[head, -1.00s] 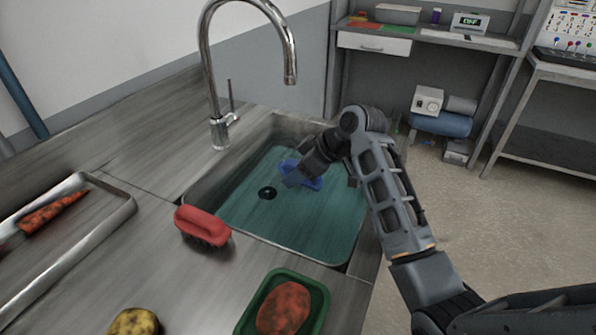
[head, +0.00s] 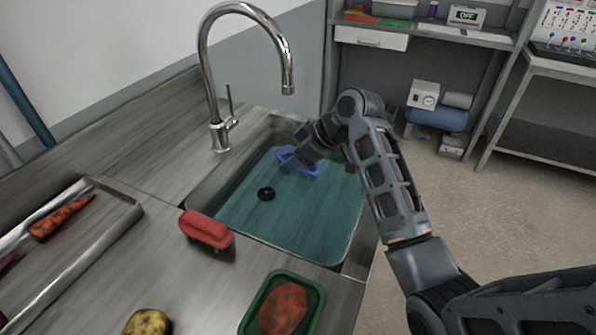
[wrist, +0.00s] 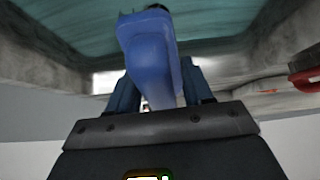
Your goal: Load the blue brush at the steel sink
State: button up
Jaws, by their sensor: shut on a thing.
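The blue brush (head: 285,155) is over or in the teal water of the steel sink (head: 350,258), near its back wall. My gripper (head: 298,160) is shut on it. In the wrist view the brush (wrist: 150,55) sits between the two fingers, and my gripper (wrist: 160,92) covers its lower end. I cannot tell whether the brush touches the water. The dark drain (head: 266,194) shows in the basin, left of and nearer than the brush.
A red brush (head: 206,229) rests at the sink's near left edge. A green tray (head: 318,305) with a reddish potato (head: 284,308), a yellow potato (head: 147,322) and a metal tray (head: 125,208) with carrots are on the counter. The tall faucet (head: 215,120) stands behind the sink's left side.

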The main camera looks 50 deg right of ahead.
jog(key=shift+r+p, duration=1.95)
jog(key=shift+r, duration=1.15)
jog(key=shift+r, duration=1.95)
jog(key=shift+s, duration=0.1)
